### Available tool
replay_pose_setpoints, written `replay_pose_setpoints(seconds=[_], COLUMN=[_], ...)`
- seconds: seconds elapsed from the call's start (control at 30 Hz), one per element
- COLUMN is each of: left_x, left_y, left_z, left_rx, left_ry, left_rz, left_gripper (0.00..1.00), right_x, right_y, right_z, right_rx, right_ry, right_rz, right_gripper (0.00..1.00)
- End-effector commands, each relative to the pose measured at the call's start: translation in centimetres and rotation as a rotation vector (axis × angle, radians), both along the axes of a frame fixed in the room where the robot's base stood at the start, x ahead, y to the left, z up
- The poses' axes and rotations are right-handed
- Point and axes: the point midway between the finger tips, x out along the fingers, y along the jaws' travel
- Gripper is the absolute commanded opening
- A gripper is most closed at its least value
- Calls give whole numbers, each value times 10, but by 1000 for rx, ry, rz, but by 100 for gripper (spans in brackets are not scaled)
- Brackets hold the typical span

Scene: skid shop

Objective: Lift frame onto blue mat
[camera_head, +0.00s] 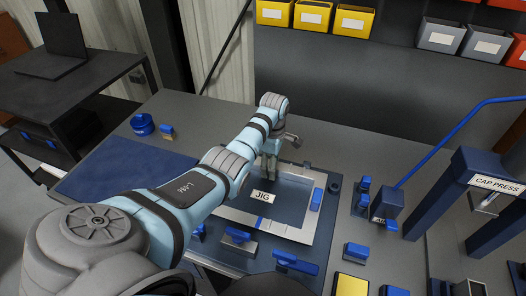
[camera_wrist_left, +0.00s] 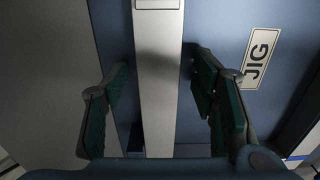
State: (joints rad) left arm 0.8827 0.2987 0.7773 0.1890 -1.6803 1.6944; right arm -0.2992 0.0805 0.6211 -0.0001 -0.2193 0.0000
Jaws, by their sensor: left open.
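The silver rectangular frame (camera_head: 281,229) lies on the dark blue jig (camera_head: 284,198), around its JIG label. My left gripper (camera_head: 270,172) points down at the frame's far left part. In the left wrist view the open fingers of my left gripper (camera_wrist_left: 163,85) stand on either side of one pale frame bar (camera_wrist_left: 158,60), with gaps to both sides. The arm hides part of the frame's left side. The blue mat (camera_head: 125,172) lies flat and empty on the bench to the left, partly behind my arm. My right gripper is not in view.
A blue round container (camera_head: 142,124) and a small blue-and-yellow block (camera_head: 166,131) stand behind the mat. Several blue-handled clamps (camera_head: 295,263) sit along the jig's near side. The CAP PRESS (camera_head: 490,180) stands at right. Bins (camera_head: 354,21) hang at the back.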

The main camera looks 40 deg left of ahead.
Motion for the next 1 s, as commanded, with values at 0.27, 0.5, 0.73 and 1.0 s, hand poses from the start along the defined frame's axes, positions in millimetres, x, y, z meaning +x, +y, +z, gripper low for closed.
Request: replay_pose_setpoints(seconds=[0.27, 0.5, 0.73, 1.0], left_x=[0, 1, 1, 2], left_y=[0, -1, -1, 0], left_z=[-2, -2, -1, 6], left_rx=[0, 0, 0, 1], left_ry=[0, 0, -1, -3], left_rz=[-1, -1, -1, -1], left_gripper=[43, 4, 0, 0], right_x=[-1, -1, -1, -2], right_y=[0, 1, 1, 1], right_z=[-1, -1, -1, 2], right_rx=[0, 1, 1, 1], right_ry=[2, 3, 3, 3], right_rz=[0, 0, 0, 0], right_gripper=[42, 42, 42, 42])
